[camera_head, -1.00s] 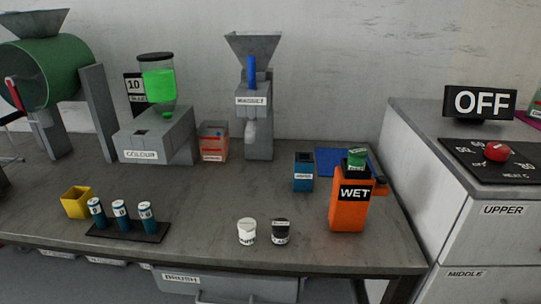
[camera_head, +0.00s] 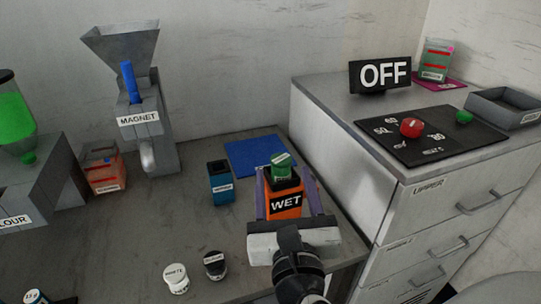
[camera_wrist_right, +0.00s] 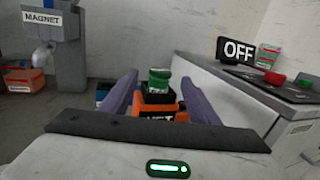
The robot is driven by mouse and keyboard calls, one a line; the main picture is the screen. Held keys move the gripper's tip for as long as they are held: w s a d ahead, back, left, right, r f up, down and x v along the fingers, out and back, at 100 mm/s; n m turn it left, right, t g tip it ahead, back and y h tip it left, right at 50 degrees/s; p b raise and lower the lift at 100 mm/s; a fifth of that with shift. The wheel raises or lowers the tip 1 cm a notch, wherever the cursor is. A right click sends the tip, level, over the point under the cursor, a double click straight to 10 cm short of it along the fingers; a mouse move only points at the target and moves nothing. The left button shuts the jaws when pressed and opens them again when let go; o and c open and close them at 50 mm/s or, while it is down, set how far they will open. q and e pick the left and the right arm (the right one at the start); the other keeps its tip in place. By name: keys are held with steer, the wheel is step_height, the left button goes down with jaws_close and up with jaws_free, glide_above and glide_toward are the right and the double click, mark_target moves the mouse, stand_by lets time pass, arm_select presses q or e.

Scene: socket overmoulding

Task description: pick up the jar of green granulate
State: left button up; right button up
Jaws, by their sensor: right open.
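A small green jar (camera_head: 281,170) with a pale label on top stands in the top opening of the orange box marked WET (camera_head: 285,207). My right gripper (camera_head: 288,180) is open, with its purple fingers on either side of the orange box and no visible hold on the jar. In the right wrist view the green jar (camera_wrist_right: 159,80) shows between the two spread fingers, above the orange box (camera_wrist_right: 160,111). The jar's lower part is hidden in the box. I cannot tell whether the fingers touch the box. My left gripper is not in view.
A blue container (camera_head: 221,182) stands close to the left of the orange box, with a blue mat (camera_head: 252,152) behind. White (camera_head: 176,279) and black (camera_head: 215,265) jars stand near the front. A grey cabinet (camera_head: 380,200) rises at the right, bearing an OFF sign (camera_head: 381,75).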

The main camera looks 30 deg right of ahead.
mark_target(282, 170)
steer(key=shift+w+d+f+m, duration=0.1)
steer(key=shift+w+m, duration=0.15)
steer(key=shift+m, duration=0.05)
steer(key=p+x, duration=0.1)
steer(key=x, duration=0.3)
steer(key=shift+d+f, duration=0.1)
steer(key=shift+f, duration=0.05)
steer(key=shift+f+p+x, duration=0.15)
steer(key=shift+p+x, duration=0.15)
steer(key=shift+x, duration=1.1)
steer(key=shift+f+p+x, duration=0.1)
steer(key=shift+p+x, duration=0.15)
steer(key=shift+x, duration=1.2)
steer(key=c, duration=1.1)
